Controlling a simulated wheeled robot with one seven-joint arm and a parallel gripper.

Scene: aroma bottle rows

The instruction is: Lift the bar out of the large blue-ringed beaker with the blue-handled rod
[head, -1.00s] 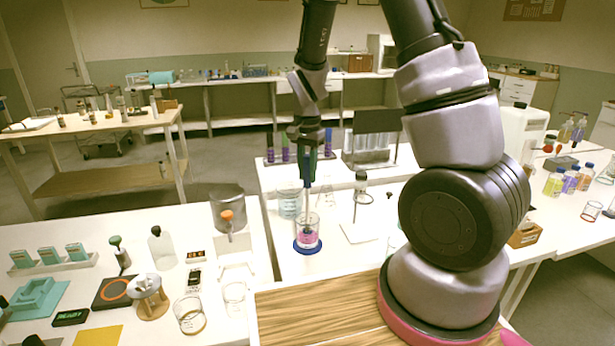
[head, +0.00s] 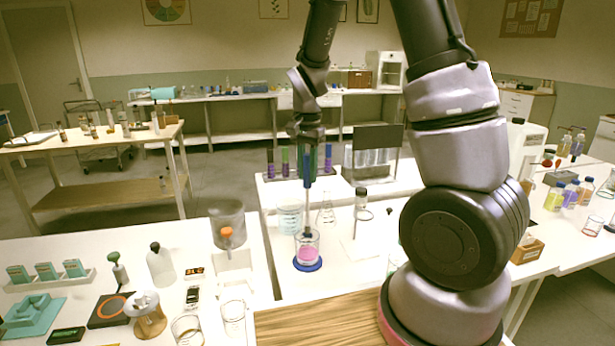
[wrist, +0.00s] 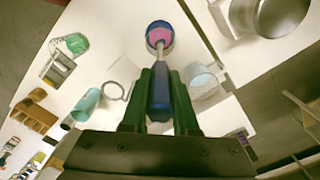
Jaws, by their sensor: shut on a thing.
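My gripper (head: 308,160) is shut on the blue handle of a rod (head: 307,172), which hangs upright over the bench. The handle also shows between the dark green fingers in the wrist view (wrist: 158,92). The large blue-ringed beaker (head: 307,266) stands below with pink liquid in it; it also shows in the wrist view (wrist: 148,38). The rod's thin shaft runs down into the beaker's mouth. Its lower end looks dark and sits near the rim, above the pink liquid. I cannot tell the bar apart at that tip.
A clear beaker (head: 290,218) stands just behind and left of the ringed one, with a conical flask (head: 326,215) to the right. A ring stand (head: 362,213) is further right. A rack of coloured tubes (head: 300,170) stands behind. Bare bench lies in front of the ringed beaker.

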